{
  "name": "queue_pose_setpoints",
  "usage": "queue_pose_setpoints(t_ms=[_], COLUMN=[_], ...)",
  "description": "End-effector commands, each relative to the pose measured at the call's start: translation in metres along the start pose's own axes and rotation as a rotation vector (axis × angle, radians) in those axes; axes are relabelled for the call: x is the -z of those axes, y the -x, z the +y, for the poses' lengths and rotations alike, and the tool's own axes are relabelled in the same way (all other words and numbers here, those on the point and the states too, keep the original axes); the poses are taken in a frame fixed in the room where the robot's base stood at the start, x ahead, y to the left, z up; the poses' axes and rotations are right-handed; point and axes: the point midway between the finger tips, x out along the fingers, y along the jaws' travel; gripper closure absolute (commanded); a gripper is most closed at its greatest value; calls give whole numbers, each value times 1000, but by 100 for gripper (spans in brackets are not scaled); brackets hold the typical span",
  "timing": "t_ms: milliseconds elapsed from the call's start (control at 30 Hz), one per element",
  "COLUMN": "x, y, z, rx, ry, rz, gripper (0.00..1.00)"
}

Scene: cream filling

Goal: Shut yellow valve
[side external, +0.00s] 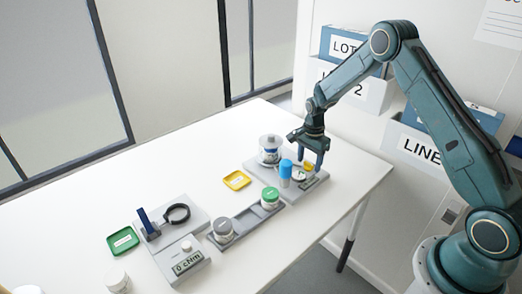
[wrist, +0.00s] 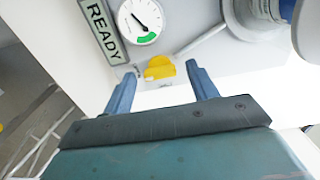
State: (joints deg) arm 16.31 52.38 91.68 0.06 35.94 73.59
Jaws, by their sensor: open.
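The yellow valve (wrist: 160,68) is a small yellow handle at the edge of the grey machine base, below a round gauge (wrist: 146,20) and a READY plate (wrist: 98,30) in the wrist view. My gripper (wrist: 161,76) is open, with one blue finger on each side of the valve and visible gaps between. In the side view my gripper (side external: 310,160) points down over the right end of the machine base (side external: 318,183). A bit of yellow (side external: 309,167) shows between the fingers there; the rest of the valve is hidden. The gauge needle points to the upper left, away from the green band.
A green-lidded jar (side external: 270,196), a grey-lidded jar (side external: 223,229), a yellow tray (side external: 237,180) and a cNm meter (side external: 187,262) lie further left. The table's right end is clear.

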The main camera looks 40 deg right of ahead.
Motion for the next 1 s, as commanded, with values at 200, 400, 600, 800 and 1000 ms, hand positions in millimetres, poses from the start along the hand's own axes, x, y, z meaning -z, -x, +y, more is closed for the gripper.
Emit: queue_pose_setpoints(t_ms=[200,400,600,800,1000], x=[0,0,0,0,0], y=[0,0,0,0,0], z=[0,0,0,0,0], rx=[0,0,0,0,0], ry=[0,0,8,53,154], rz=[0,0,0,0,-1], gripper=[54,87,86,86,86])
